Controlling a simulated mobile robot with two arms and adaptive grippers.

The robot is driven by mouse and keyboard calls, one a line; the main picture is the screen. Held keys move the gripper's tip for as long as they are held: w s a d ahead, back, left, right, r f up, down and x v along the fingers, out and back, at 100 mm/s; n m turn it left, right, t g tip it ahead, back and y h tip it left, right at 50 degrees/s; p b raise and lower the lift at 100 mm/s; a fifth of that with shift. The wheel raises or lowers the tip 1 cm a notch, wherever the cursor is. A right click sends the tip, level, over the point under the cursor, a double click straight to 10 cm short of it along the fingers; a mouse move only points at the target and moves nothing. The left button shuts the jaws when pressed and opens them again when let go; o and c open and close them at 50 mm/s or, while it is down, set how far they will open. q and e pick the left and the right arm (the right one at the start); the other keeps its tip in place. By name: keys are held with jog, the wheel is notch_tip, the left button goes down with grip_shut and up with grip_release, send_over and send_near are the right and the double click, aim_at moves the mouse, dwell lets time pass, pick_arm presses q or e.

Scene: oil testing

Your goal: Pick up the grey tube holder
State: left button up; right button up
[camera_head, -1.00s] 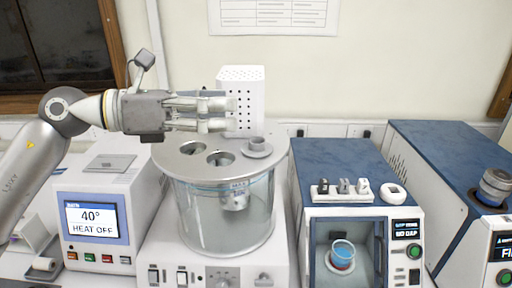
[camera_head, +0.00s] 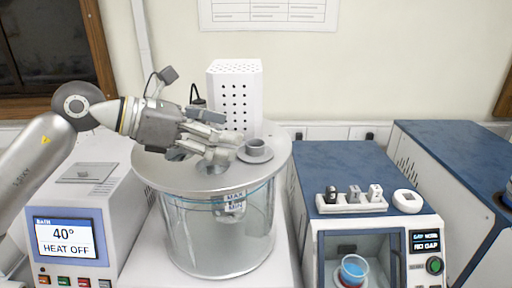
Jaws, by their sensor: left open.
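The grey tube holder (camera_head: 256,151) sits in the round lid (camera_head: 170,178) of the glass bath (camera_head: 222,240). It has a flat round flange and a short raised collar with an open top. My left gripper (camera_head: 231,147) is open and empty, just left of the holder and above the lid, tilted down to the right. Its fingertips are close to the flange; I cannot tell whether they touch it. The gripper hides part of the lid and its holes. My right gripper is not in view.
A white perforated box (camera_head: 236,92) stands behind the lid. A bath controller (camera_head: 82,225) reading 40° is at left. A blue-topped tester (camera_head: 352,170) is at right, with a white rack (camera_head: 350,203) of small pieces on top. Its open chamber holds a blue cup (camera_head: 354,269).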

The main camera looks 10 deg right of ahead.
aim_at(243, 155)
pick_arm(q)
jog(key=p+x, duration=0.3)
jog(key=x, duration=0.2)
jog(key=shift+f, duration=0.25)
jog(key=shift+w+d+f, duration=0.1)
jog(key=c, duration=0.9)
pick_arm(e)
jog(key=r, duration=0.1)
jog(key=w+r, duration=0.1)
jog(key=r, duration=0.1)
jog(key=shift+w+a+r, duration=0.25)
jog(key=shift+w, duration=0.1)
